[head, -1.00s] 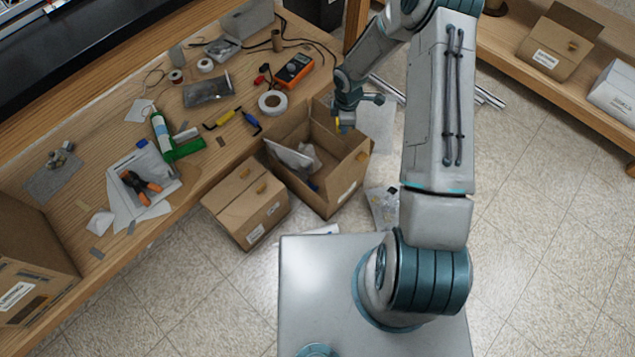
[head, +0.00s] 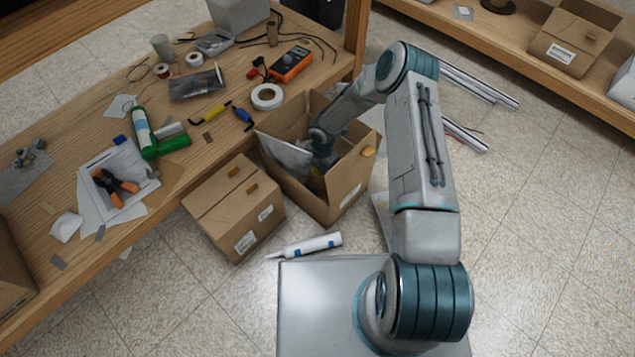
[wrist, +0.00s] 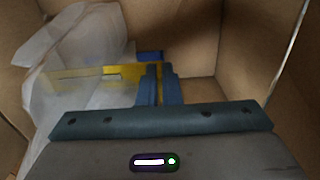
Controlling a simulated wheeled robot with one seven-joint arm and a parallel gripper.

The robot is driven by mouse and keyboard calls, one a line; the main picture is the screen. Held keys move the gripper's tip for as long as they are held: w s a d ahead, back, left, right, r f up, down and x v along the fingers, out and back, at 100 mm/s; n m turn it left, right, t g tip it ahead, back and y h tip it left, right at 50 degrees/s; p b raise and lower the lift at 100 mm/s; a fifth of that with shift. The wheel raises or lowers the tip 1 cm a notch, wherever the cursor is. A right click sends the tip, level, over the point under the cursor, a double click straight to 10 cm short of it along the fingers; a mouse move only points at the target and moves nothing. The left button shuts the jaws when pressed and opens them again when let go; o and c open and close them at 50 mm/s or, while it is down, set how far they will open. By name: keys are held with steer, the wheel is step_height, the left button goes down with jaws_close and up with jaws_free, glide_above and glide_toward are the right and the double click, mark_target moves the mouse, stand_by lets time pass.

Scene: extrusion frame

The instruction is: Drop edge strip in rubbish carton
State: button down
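The rubbish carton (head: 346,192) is an open brown cardboard box on the floor beside the workbench. My gripper (head: 318,172) reaches down inside it, with the fingertips mostly hidden by the carton walls in the head view. In the wrist view my gripper (wrist: 160,84) has its fingers close together on a yellow edge strip (wrist: 95,76). The strip extends left from the fingers, in front of crumpled clear plastic (wrist: 75,45). Whether the strip touches the plastic or the carton bottom, I cannot tell.
A closed carton (head: 235,205) stands left of the rubbish carton. A white tube (head: 308,245) lies on the floor in front. The workbench at left holds pliers (head: 115,187), tape (head: 267,97) and a multimeter (head: 291,64). Metal extrusions (head: 480,85) lie on the floor behind my arm.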

steer(key=b, duration=0.4)
glide_toward(322, 189)
step_height(322, 189, down, 5)
steer(key=shift+a+f, duration=0.1)
steer(key=shift+f, duration=0.05)
steer(key=shift+f+b, duration=0.45)
steer(key=shift+b, duration=0.1)
steer(key=shift+f, duration=0.2)
steer(key=c, duration=1.6)
jaws_free()
steer(key=shift+r, duration=0.2)
